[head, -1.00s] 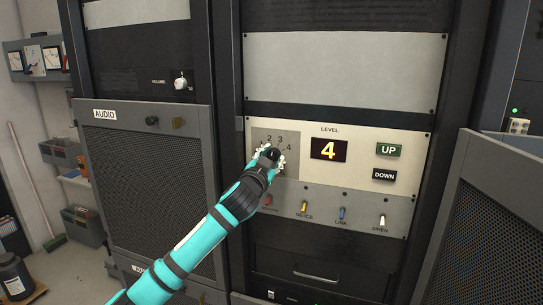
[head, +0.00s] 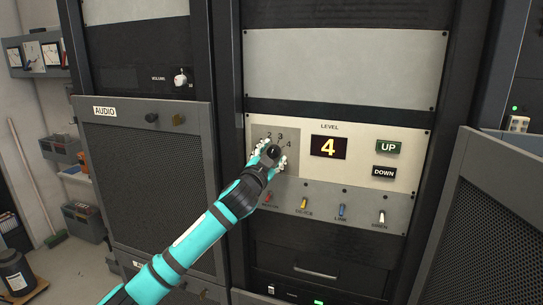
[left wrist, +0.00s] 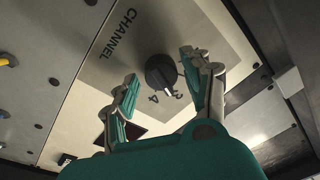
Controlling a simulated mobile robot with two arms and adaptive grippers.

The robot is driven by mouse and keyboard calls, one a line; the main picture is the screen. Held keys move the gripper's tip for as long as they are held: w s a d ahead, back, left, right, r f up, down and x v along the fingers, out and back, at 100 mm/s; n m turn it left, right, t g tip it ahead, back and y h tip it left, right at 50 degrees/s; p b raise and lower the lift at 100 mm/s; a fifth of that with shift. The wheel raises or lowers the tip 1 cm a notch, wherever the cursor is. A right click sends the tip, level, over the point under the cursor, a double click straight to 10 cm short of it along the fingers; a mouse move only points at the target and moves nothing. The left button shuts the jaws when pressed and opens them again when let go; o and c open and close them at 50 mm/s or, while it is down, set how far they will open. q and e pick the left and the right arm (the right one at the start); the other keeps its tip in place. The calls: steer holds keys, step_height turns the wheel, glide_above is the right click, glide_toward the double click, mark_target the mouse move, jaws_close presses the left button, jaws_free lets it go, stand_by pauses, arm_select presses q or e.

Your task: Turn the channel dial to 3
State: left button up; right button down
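The black channel dial (left wrist: 161,73) is on a grey plate (left wrist: 185,25) marked CHANNEL. In the left wrist view its white pointer aims between the printed 4 and 3, seemingly nearer the 3. In the head view the dial (head: 273,152) is partly hidden by my left gripper (head: 270,158). That gripper is open, with one finger on each side of the dial. In the left wrist view the fingers (left wrist: 158,82) look apart from the dial, with nothing held. My right gripper is not in view.
A LEVEL display (head: 328,147) reads 4, with UP (head: 389,148) and DOWN (head: 384,173) buttons to its right. Several coloured toggle switches (head: 342,211) are in a row below. A mesh door (head: 480,235) stands open at the right; an AUDIO panel (head: 150,190) is at the left.

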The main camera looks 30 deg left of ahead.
arm_select(q)
steer(key=shift+o, duration=0.4)
steer(key=shift+s, duration=0.1)
steer(key=v, duration=1.2)
